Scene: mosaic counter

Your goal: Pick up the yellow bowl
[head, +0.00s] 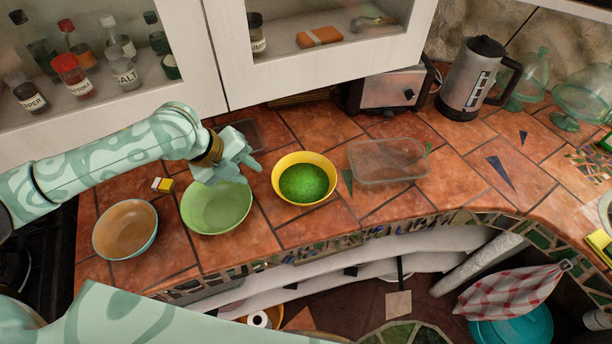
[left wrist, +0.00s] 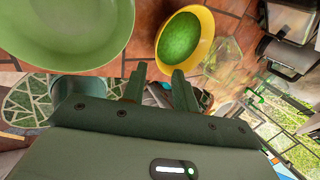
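The yellow bowl (head: 304,158), with a green inside bottom, stands upright on the tiled counter in the middle of the head view. It also shows at the top of the left wrist view (left wrist: 206,48). My left gripper (head: 242,166) is over the far edge of a green bowl (head: 216,207), to the left of the yellow bowl and apart from it. In the left wrist view its two fingers (left wrist: 158,84) are spread with nothing between them. My right gripper is not in view.
A brown bowl with a pale blue rim (head: 125,229) stands left of the green bowl. A clear glass dish (head: 388,161) is close to the yellow bowl's right. A toaster (head: 392,90) and kettle (head: 470,80) stand behind. White cabinets overhang the counter's back.

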